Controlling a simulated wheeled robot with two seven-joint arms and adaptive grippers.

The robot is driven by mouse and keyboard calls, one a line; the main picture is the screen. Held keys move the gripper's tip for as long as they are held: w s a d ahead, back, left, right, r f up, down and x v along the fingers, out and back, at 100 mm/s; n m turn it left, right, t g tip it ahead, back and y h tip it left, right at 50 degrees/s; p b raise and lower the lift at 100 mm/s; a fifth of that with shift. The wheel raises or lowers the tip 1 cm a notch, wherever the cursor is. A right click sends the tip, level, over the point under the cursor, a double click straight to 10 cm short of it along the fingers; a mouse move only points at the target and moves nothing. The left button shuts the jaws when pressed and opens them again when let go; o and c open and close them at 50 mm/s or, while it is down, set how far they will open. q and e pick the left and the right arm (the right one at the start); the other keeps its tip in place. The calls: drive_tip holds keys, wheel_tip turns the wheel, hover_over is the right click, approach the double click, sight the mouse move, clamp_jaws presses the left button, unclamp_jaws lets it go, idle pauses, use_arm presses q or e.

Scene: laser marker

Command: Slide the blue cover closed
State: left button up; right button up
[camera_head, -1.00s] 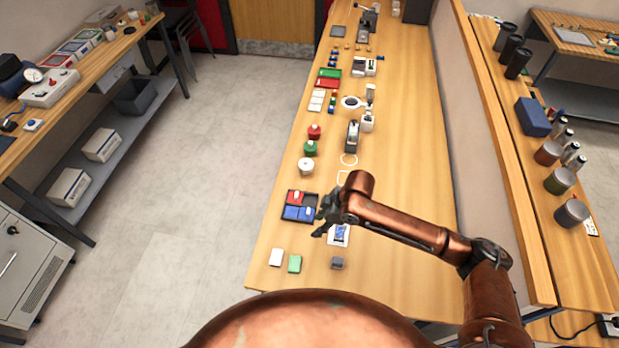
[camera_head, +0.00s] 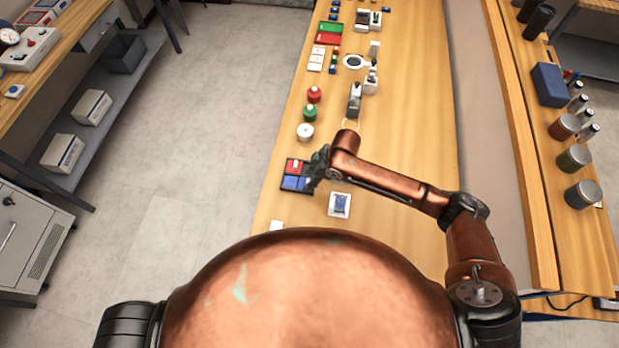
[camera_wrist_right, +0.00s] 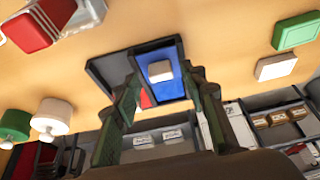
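A dark-framed tray (camera_head: 283,187) with a red panel (camera_head: 291,167) and a blue cover (camera_head: 290,183) sits near the left edge of the workbench. In the right wrist view, the blue cover (camera_wrist_right: 175,87) carries a white block-shaped handle (camera_wrist_right: 160,71); a dark section lies to its left and some red shows below. My right gripper (camera_head: 317,166) is at the tray's right side, partly hiding it. In the right wrist view, my right gripper (camera_wrist_right: 164,80) is open, its fingers spread either side of the blue cover's handle. Contact cannot be told. My left gripper is out of view.
A white-framed blue piece (camera_head: 340,204) lies right of the tray. White (camera_head: 305,132), green (camera_head: 310,112) and red (camera_head: 314,94) round items stand beyond it.

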drive_tip(key=shift+a+f, duration=0.15)
drive_tip(key=shift+f, duration=0.05)
drive_tip(key=shift+c, duration=0.7)
clamp_jaws()
